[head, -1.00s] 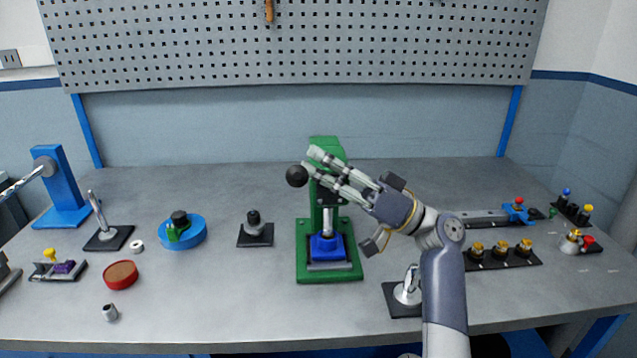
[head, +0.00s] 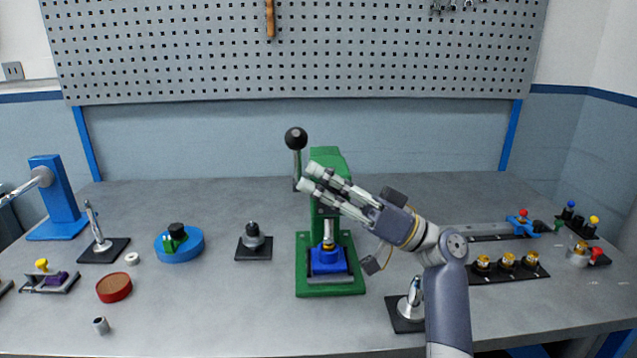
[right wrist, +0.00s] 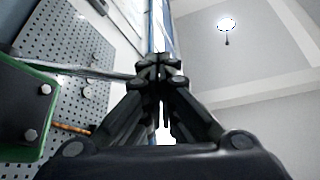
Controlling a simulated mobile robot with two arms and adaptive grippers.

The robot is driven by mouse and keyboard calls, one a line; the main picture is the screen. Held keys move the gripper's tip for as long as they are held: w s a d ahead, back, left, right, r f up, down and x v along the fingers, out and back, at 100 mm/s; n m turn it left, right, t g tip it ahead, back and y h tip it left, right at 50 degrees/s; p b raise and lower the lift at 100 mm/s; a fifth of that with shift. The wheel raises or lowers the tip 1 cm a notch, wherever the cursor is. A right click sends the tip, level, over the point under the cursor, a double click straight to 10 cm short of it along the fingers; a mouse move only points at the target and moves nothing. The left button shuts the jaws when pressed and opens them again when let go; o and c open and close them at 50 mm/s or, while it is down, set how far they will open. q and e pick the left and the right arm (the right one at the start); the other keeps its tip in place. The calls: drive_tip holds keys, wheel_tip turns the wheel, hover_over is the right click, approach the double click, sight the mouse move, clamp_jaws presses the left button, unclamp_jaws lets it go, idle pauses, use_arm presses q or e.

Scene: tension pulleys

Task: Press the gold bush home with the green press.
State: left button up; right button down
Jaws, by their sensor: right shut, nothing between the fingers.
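The green press (head: 303,285) stands mid-table with its lever upright and its black ball knob (head: 296,138) at the top. The blue block (head: 328,266) sits on its base, with the gold bush (head: 328,244) showing small under the ram. I cannot tell how deep the bush sits. My right gripper (head: 308,178) is shut and empty, its fingertips beside the lever, below the knob. In the right wrist view the shut fingers (right wrist: 160,68) show with a grey rod (right wrist: 95,73) and part of the green press (right wrist: 28,110) at left. My left gripper is not in view.
A black-based stand (head: 254,244) and a blue round fixture (head: 180,248) are left of the press. A silver piece on a black plate (head: 408,325) stands close to my right forearm. A row of gold-topped parts (head: 507,265) lies at right. The table in front of the press is clear.

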idle(0.6)
drive_tip(key=v, duration=1.2)
drive_tip(key=w+a+r+m+t+h+p, duration=0.1)
drive_tip(key=w+r+m+t+p, duration=0.15)
drive_tip(key=r+m, duration=0.2)
drive_tip(key=w+r+m+t+h+p, duration=0.1)
drive_tip(key=w+r+m+p, duration=0.25)
drive_tip(key=r, duration=0.25)
drive_tip(key=p+x, duration=0.6)
drive_tip(key=x, duration=0.5)
drive_tip(key=shift+n, duration=0.4)
drive_tip(key=s+f, duration=0.1)
drive_tip(key=f, duration=0.1)
drive_tip(key=s+f+p, duration=0.1)
drive_tip(key=shift+s+f, duration=0.4)
